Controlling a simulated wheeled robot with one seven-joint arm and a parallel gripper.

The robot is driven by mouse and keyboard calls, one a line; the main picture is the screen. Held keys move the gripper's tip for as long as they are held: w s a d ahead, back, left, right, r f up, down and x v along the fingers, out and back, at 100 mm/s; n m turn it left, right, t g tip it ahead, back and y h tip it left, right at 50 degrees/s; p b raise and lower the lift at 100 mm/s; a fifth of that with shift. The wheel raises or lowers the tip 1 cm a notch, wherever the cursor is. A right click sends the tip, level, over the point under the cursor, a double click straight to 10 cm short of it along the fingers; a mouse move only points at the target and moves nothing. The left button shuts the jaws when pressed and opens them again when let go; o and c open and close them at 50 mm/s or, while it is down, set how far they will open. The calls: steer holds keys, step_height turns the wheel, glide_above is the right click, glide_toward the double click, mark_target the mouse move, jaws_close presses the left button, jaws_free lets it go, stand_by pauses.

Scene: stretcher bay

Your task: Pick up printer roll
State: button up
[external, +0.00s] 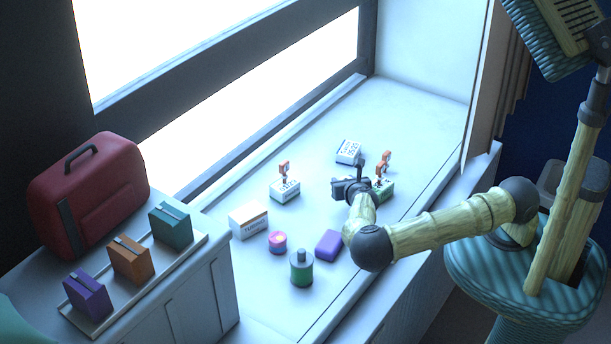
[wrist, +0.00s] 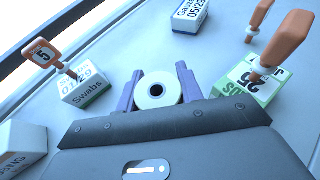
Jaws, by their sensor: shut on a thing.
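The printer roll (wrist: 157,91) is a white roll with a dark core hole, seen end-on in the wrist view. It sits between the two purple fingers of my gripper (wrist: 158,88), which are shut on it from either side. In the external view my gripper (external: 350,187) is low over the white counter, between the swabs box and the green-and-white box. The roll cannot be made out there, as the gripper covers it. Whether the roll still touches the counter is not clear.
Close by are the swabs box (external: 285,189) with an orange tag, the green-and-white box (external: 384,189) with orange tags, and the gauze box (external: 348,151). Nearer stand a tubing box (external: 248,220), pink roll (external: 277,242), purple block (external: 329,245) and green bottle (external: 301,268).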

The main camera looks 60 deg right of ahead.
steer(key=shift+r, duration=2.25)
